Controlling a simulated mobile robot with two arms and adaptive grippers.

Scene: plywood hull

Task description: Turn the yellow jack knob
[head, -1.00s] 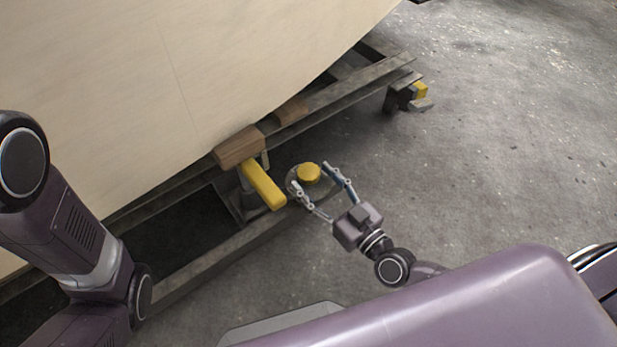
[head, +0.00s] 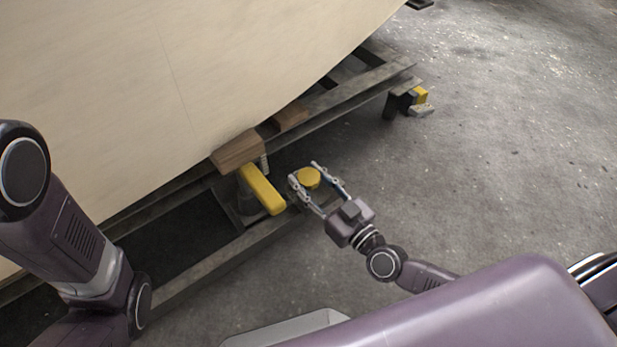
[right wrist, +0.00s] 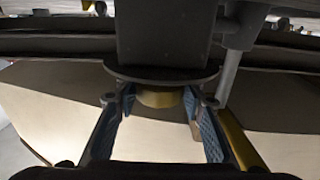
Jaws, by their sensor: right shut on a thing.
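The yellow jack knob (head: 309,178) is a small round yellow cap low beside the cradle frame. It also shows in the right wrist view (right wrist: 160,97), under a dark round flange, between the two fingers. My right gripper (head: 306,176) is shut on the knob, with one finger on each side; in the right wrist view its blue-padded fingertips (right wrist: 160,102) flank the knob. My left arm shows at the left of the head view, but its gripper is out of view.
A yellow bar (head: 262,188) sticks out just left of the knob, beside a wooden block (head: 238,151) under the pale plywood hull (head: 180,70). The dark steel cradle rail (head: 215,258) runs close by. Open concrete floor (head: 490,170) lies to the right.

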